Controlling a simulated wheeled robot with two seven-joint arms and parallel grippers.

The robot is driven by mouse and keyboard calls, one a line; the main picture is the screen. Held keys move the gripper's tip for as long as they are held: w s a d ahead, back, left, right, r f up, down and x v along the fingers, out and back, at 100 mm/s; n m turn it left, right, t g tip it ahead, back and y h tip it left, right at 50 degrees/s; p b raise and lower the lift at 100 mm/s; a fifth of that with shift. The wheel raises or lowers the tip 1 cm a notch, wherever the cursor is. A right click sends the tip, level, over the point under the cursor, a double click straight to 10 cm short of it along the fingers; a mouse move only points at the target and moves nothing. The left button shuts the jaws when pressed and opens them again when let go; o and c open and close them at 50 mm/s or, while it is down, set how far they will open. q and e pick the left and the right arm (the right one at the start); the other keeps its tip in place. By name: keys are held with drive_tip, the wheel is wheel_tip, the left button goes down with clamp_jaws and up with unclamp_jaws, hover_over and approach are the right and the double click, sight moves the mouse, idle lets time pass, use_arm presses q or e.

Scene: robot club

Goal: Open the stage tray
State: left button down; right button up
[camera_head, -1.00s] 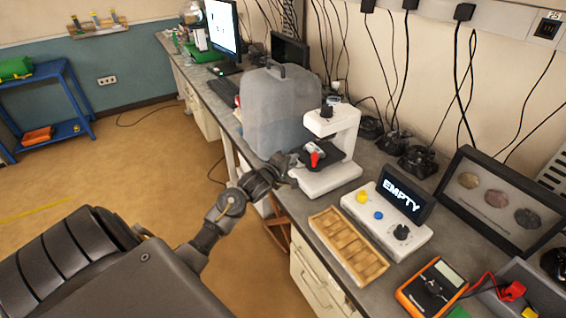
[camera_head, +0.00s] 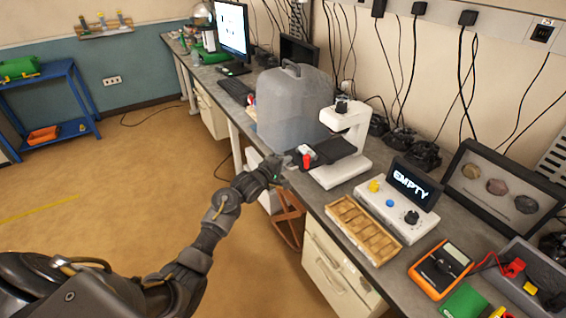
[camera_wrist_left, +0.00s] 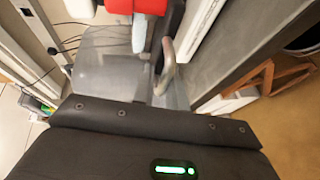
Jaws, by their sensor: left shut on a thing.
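The white microscope-like device (camera_head: 346,150) stands on the bench. Its dark stage tray (camera_head: 332,150) sticks out toward the left, past the white base. A small red piece (camera_head: 307,160) with a pale part above it is at the tray's outer left end. My left gripper (camera_head: 281,164) is at that end, shut on the tray's handle; the grip itself is small and partly hidden in the head view. In the left wrist view a grey curved handle (camera_wrist_left: 167,66) and a red block (camera_wrist_left: 135,6) are just ahead of the dark gripper body. My right gripper is out of view.
A wooden compartment tray (camera_head: 362,230) and a box with an "EMPTY" display (camera_head: 411,185) are to the right. A brown stool (camera_head: 288,218) is below the bench edge.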

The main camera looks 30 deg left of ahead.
use_arm(q)
drive_tip(key=c, duration=1.7)
unclamp_jaws()
drive_tip(key=shift+s+d+f, duration=0.1)
drive_tip(key=shift+d+f, duration=0.1)
drive_tip(key=shift+f, duration=0.3)
drive_tip(key=shift+o, duration=0.8)
drive_tip(key=shift+a+r, duration=0.1)
drive_tip(key=shift+r, duration=0.15)
drive_tip(key=b+v, duration=0.1)
drive_tip(key=v, duration=0.9)
drive_tip(key=shift+s+r, duration=0.15)
drive_tip(key=shift+s, duration=0.05)
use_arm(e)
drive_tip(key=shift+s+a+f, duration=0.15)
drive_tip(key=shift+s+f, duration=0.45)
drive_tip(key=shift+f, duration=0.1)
